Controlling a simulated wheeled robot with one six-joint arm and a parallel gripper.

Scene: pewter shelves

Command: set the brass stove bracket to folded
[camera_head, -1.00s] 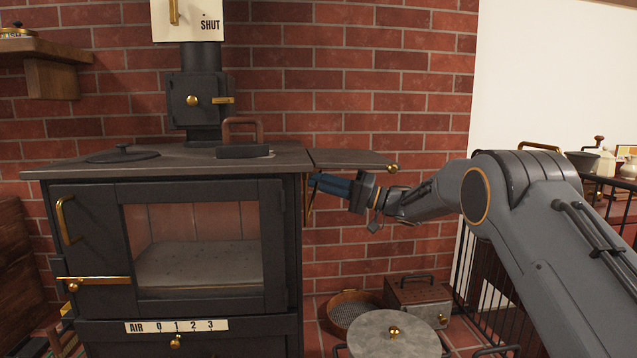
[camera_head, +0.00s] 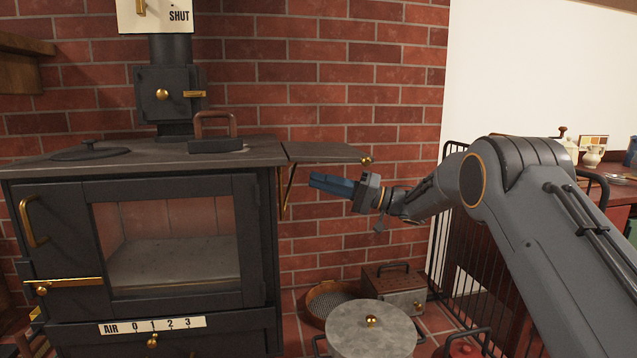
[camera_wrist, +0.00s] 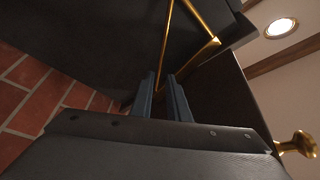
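The brass bracket (camera_head: 287,190) stands at the stove's right side as a narrow triangle of thin bars under the side leaf (camera_head: 325,152). The leaf is level with the stove top. In the wrist view the bracket's brass bars (camera_wrist: 204,20) meet at a corner beyond the fingers. My gripper (camera_head: 312,181) is under the leaf, a little right of the bracket and apart from it in the head view. In the wrist view my gripper (camera_wrist: 160,78) shows two blue fingers with an empty gap between them.
The black stove (camera_head: 270,245) fills the left. A brass knob (camera_head: 366,160) sticks out at the leaf's end. Below, a lidded pot (camera_head: 372,335), a sieve (camera_head: 325,300) and a metal box (camera_head: 395,285) stand on the floor. A black railing (camera_head: 450,230) is at right.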

